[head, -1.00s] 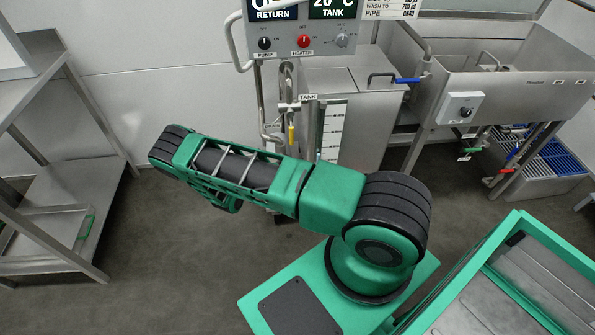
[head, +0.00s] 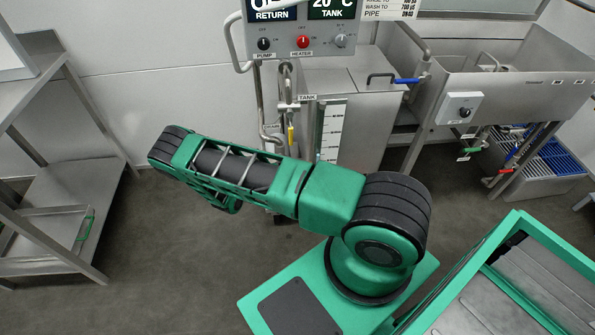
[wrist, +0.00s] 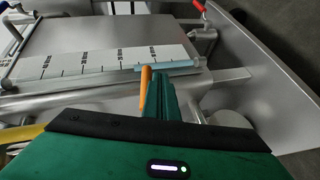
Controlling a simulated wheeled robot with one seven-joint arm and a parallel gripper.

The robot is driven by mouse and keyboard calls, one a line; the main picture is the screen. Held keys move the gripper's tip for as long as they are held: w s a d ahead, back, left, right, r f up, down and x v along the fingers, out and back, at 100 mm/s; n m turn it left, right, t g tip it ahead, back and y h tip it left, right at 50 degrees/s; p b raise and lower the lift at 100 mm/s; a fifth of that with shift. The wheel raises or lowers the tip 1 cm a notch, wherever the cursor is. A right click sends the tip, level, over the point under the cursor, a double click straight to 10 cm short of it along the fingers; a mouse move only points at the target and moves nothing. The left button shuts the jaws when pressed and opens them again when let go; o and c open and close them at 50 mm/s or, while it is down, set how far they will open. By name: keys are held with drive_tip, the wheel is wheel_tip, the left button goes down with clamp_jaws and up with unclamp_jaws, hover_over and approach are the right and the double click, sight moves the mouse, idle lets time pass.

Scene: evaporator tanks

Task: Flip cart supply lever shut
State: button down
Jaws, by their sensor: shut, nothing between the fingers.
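A yellow lever (head: 291,136) hangs on the pipework left of the tank's level scale in the head view. In the wrist view an orange-yellow bar (wrist: 145,90), likely this lever, stands just left of my gripper (wrist: 158,85). My gripper's green fingers are shut and hold nothing. I cannot tell whether they touch the bar. In the head view my arm hides the gripper. Green (head: 473,149) and red (head: 503,171) handles sit under the sink, and a blue handle (head: 407,81) is by the tank lid. No readable label names the cart supply lever.
The steel tank (head: 368,115) with its white scale (head: 333,130) stands close by my gripper. A control panel (head: 300,38) is above, a steel sink (head: 520,95) at right, and a steel shelf (head: 70,200) at left. Grey floor (head: 190,260) is open between shelf and arm.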

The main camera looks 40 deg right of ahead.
drive_tip(key=shift+f, duration=0.1)
drive_tip(key=a+f, duration=0.6)
drive_tip(key=a, duration=0.5)
idle(0.6)
drive_tip(key=shift+w+r, duration=0.1)
drive_tip(key=shift+r, duration=0.05)
